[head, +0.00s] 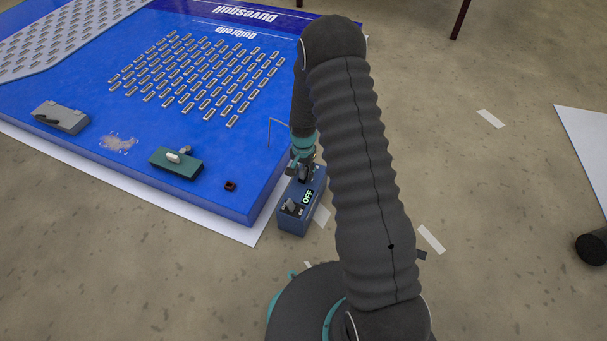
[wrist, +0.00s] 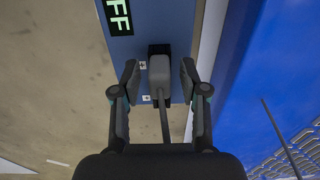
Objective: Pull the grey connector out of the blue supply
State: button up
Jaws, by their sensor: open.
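The blue supply (head: 293,222) stands on the floor beside the blue panel, with a lit OFF display and a switch on top. In the wrist view the blue supply (wrist: 178,25) fills the upper middle, with part of its green display at the top. The grey connector (wrist: 159,76) sits in a dark socket on the supply, and its grey cable runs down toward my gripper's base. My gripper (wrist: 159,80) is open, one finger on each side of the connector, with a gap visible on both sides. In the head view my gripper (head: 306,172) is over the supply's far end, and the connector is hidden.
The blue panel (head: 215,190) lies close to the supply, with rows of small LED modules (head: 205,75). A thin wire (head: 269,133) rises near my gripper.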

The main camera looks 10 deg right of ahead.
aim_at(303, 170)
jog(key=shift+c, duration=0.3)
grip_shut()
jog(key=shift+r+p, duration=0.55)
jog(key=shift+r, duration=0.6)
jog(key=shift+r+p, duration=1.6)
jog(key=shift+r, duration=1.3)
